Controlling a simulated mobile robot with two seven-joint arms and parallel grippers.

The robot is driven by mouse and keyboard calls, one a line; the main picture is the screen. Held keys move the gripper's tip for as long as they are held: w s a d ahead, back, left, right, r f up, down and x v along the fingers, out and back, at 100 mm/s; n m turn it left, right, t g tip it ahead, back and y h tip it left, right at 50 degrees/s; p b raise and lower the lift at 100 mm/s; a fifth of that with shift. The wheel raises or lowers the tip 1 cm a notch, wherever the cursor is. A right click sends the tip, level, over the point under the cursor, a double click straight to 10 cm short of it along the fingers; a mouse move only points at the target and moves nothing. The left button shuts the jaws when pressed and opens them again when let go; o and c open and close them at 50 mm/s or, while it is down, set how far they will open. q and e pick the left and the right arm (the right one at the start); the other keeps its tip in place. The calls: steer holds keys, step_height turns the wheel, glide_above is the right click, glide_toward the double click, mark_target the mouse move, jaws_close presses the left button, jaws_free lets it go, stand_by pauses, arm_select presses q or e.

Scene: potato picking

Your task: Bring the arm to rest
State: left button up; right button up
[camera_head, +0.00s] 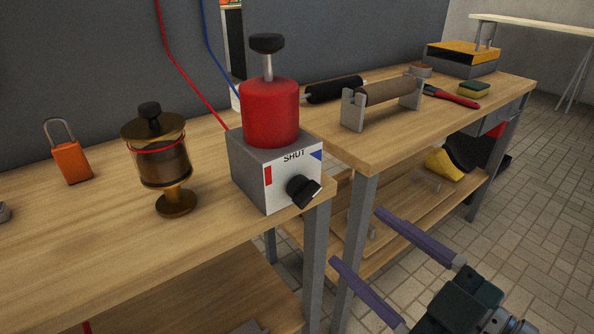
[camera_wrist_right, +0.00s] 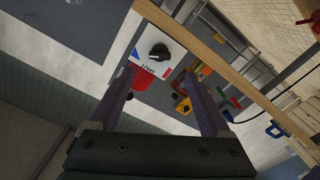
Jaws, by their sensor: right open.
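My right gripper (camera_head: 356,236) is at the lower right of the head view, with its two purple fingers spread and nothing between them. It hangs in front of the benches, to the right of and apart from the grey valve box (camera_head: 262,170) marked SHUT. In the right wrist view, the open right gripper (camera_wrist_right: 160,72) shows both fingers, with the box's white face (camera_wrist_right: 150,65) and black knob seen beyond, between them. My left gripper is in neither view.
The left wooden bench (camera_head: 90,255) holds an orange padlock (camera_head: 71,162) and an amber vessel (camera_head: 163,160). A red cylinder (camera_head: 270,112) stands on the valve box. The right bench (camera_head: 440,125) holds a roller (camera_head: 390,92). Tiled floor (camera_head: 540,190) is open at right.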

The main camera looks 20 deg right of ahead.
stand_by(0.3)
step_height(320, 180, up, 13)
steer(key=s+d+m+g+h+p, duration=0.2)
steer(key=m+g+h+p, duration=0.35)
steer(key=p, duration=1.05)
steer(key=s+r+m+g+p, duration=0.2)
steer(key=s+r+g+p, duration=0.6)
steer(key=s+r+p, duration=0.8)
step_height(320, 180, up, 36)
steer(key=w+p, duration=0.1)
steer(key=p, duration=3.2)
steer(key=shift+w+p, duration=0.3)
steer(key=shift+w, duration=0.05)
